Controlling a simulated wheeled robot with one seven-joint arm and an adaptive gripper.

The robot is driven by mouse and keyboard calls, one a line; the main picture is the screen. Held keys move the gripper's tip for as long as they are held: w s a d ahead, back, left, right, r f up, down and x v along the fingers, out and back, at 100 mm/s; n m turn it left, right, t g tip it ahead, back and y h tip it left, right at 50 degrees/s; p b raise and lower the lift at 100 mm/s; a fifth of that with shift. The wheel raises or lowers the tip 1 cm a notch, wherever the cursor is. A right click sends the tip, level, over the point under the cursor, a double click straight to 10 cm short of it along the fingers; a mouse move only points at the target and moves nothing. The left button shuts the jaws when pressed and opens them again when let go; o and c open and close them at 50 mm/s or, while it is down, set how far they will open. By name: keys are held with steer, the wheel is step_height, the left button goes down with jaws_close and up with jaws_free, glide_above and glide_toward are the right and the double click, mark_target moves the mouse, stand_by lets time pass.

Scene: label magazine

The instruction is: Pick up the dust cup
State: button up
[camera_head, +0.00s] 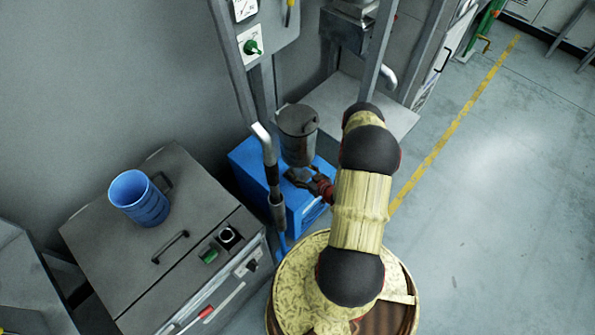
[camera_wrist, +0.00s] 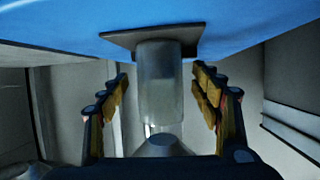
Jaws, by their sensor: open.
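The dust cup, a clear greyish cylinder (camera_wrist: 160,85), stands between a dark square plate on a blue surface and a grey cone in the wrist view, which looks upside down. My gripper (camera_wrist: 161,76) is open, with one yellow-padded finger on each side of the cup. Gaps show between the pads and the cup. In the head view, my gripper (camera_head: 312,183) reaches in from the right, at the cup's height.
The canister stands above a blue box (camera_head: 245,172) on the floor. A hose with a pale bent end (camera_head: 272,170) rises left of it. A grey cabinet (camera_head: 110,245) with a blue mug (camera_head: 140,197) is further left. Open floor (camera_head: 500,190) lies to the right.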

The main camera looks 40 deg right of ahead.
steer(key=shift+w+f, duration=0.2)
steer(key=shift+w, duration=0.4)
steer(key=shift+c, duration=0.4)
steer(key=c, duration=1.1)
steer(key=shift+c, duration=0.7)
